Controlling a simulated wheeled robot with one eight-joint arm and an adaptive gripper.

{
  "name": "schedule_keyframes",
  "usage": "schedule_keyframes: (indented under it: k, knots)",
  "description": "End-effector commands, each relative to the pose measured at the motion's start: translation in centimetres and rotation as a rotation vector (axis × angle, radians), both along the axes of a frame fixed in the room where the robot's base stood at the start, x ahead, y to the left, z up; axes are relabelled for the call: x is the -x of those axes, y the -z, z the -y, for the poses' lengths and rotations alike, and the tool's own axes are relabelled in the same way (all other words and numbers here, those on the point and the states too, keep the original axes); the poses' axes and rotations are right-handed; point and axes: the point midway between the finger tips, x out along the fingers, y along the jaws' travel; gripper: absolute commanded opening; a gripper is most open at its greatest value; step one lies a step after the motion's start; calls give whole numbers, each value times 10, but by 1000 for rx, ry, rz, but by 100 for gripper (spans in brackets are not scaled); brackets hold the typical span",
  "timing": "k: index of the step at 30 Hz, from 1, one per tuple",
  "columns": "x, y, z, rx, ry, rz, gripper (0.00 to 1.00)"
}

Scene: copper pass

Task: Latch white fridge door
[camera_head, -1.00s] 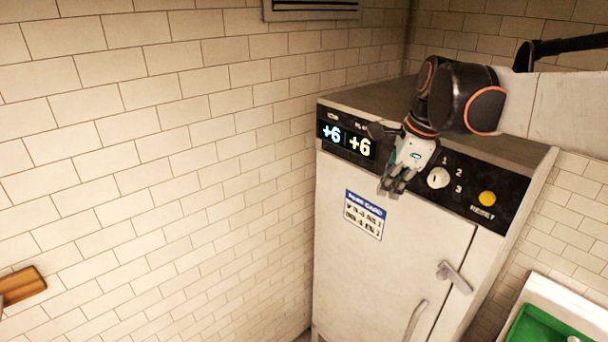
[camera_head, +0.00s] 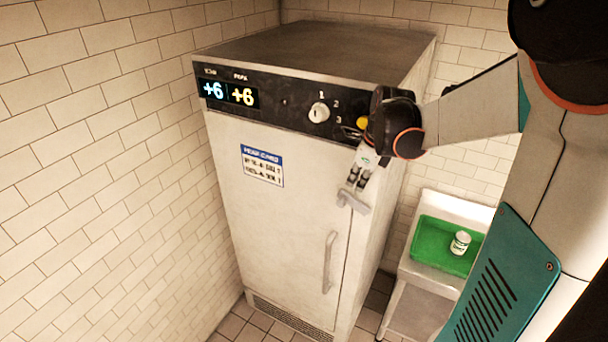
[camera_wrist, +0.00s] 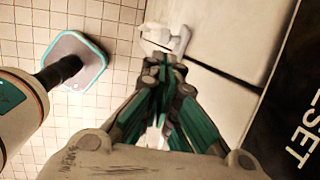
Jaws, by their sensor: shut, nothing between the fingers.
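The white fridge door (camera_head: 285,215) looks flush with its cabinet. Its grey latch lever (camera_head: 353,202) sits near the upper right edge of the door, tilted down to the right. My gripper (camera_head: 352,186) is shut and empty, with its fingertips just above the lever. In the wrist view the latch (camera_wrist: 166,38) is just beyond the shut fingertips (camera_wrist: 165,62). I cannot tell whether they touch. A curved door handle (camera_head: 328,262) is lower on the door.
The control panel (camera_head: 290,110) with lit +6 displays runs above the door. A stand with a green tray (camera_head: 432,250) and a white can (camera_head: 460,242) is to the right of the fridge. Tiled wall (camera_head: 90,200) is at left.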

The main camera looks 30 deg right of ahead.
Motion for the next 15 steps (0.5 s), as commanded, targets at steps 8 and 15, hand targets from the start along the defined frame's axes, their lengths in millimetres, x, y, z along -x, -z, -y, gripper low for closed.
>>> schedule_keyframes:
  k: [8, 15]
  knots:
    - [-15, 46, 0, 0, 0, 0, 0]
    - [-23, 71, 0, 0, -1, 0, 0]
